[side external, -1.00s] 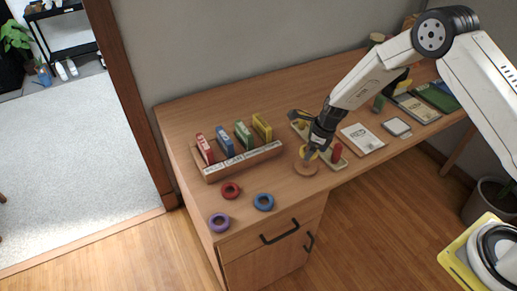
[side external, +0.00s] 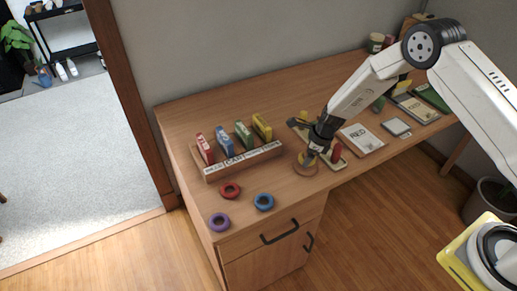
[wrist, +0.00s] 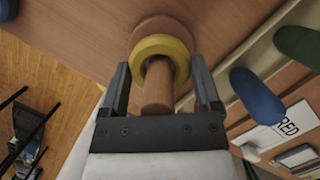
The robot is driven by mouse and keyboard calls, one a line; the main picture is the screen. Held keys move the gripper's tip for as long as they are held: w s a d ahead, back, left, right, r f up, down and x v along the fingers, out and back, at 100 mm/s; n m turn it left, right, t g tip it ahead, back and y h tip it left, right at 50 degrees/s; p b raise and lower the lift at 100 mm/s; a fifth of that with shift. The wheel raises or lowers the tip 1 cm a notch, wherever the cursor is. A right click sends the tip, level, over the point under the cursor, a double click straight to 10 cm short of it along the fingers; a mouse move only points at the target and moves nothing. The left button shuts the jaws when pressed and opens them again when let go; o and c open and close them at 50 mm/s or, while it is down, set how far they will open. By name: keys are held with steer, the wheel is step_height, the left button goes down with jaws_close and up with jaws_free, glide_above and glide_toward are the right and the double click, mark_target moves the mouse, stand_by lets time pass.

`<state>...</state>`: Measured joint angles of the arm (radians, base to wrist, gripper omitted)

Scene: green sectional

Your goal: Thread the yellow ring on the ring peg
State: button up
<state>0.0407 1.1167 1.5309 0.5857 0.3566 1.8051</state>
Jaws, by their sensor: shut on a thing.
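The yellow ring (wrist: 187,49) is around the upright wooden peg (wrist: 158,88) in the wrist view, close to the peg's round base (wrist: 152,24). I cannot tell whether it touches the base. My gripper (wrist: 160,64) is shut on the ring, a finger on either side, with the peg between them. In the side view my gripper (side external: 310,153) points down over the round base (side external: 306,168) near the desk's front edge. The ring and peg are mostly hidden there by the gripper.
A block rack (side external: 240,164) stands left of the peg. Red (side external: 230,190), blue (side external: 264,202) and purple (side external: 219,222) rings lie at the front left. A tray with coloured pegs (side external: 338,162) is close behind and right of the gripper. Cards and books lie farther right.

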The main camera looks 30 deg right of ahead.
steer(key=shift+s+f, duration=0.15)
steer(key=shift+f, duration=0.65)
steer(key=shift+a+f, duration=0.1)
steer(key=shift+f, duration=0.05)
steer(key=o, duration=1)
steer(key=shift+r, duration=0.8)
steer(key=shift+w+v, duration=0.15)
steer(key=shift+v, duration=1.85)
steer(key=shift+w+v, duration=0.1)
steer(key=shift+v, duration=1.85)
steer(key=shift+r, duration=0.1)
steer(key=shift+s+r, duration=0.1)
